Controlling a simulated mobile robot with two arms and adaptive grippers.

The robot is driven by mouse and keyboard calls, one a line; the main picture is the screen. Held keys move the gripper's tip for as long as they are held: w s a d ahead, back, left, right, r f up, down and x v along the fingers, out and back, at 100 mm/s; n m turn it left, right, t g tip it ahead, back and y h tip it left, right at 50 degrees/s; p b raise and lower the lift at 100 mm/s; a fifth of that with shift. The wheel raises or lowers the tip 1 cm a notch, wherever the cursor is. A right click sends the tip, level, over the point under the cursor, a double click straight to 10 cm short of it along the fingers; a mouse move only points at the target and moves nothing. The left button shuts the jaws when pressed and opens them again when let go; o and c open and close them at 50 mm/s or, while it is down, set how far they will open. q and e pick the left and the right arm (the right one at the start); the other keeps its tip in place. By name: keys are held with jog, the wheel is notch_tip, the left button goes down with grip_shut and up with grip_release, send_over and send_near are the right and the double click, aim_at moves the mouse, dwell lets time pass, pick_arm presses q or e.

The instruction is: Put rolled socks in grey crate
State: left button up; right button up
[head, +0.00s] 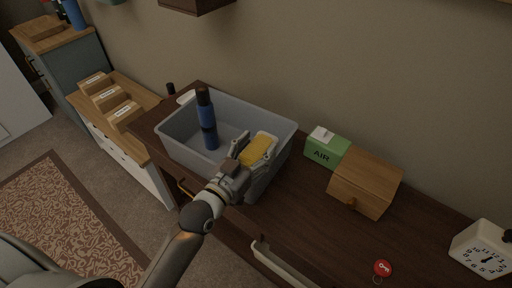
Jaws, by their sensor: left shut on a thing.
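The grey crate (277,119) stands open on a dark wooden cabinet top. A blue bottle-like object with a black top (206,117) stands upright inside it. My left gripper (254,151) reaches over the crate's front right part. It is shut on a yellow bundle, which I take to be the rolled socks (257,150). The bundle shows between the fingers, within the crate's outline in the head view; its height above the crate floor is unclear. The gripper hides part of the crate's front right wall. My right gripper is not in view.
Right of the crate are a green box marked AIR (326,148), a wooden box with a knob (365,184), a red round key tag (382,268) and a white clock (483,250). A lower cabinet with labelled wooden boxes (110,98) stands left.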

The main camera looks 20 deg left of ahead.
pick_arm(q)
jog(key=shift+s+f, duration=0.1)
jog(key=shift+f, duration=0.35)
jog(key=o, duration=0.8)
jog(key=shift+f, duration=0.1)
jog(key=shift+c, duration=0.2)
jog(key=shift+o, duration=1.3)
jog(key=shift+f, duration=0.15)
jog(key=shift+r, duration=0.55)
jog(key=shift+s, duration=0.35)
jog(key=b+v, duration=0.1)
jog(key=v, duration=1)
jog(key=shift+r, duration=0.45)
jog(key=shift+a, duration=0.15)
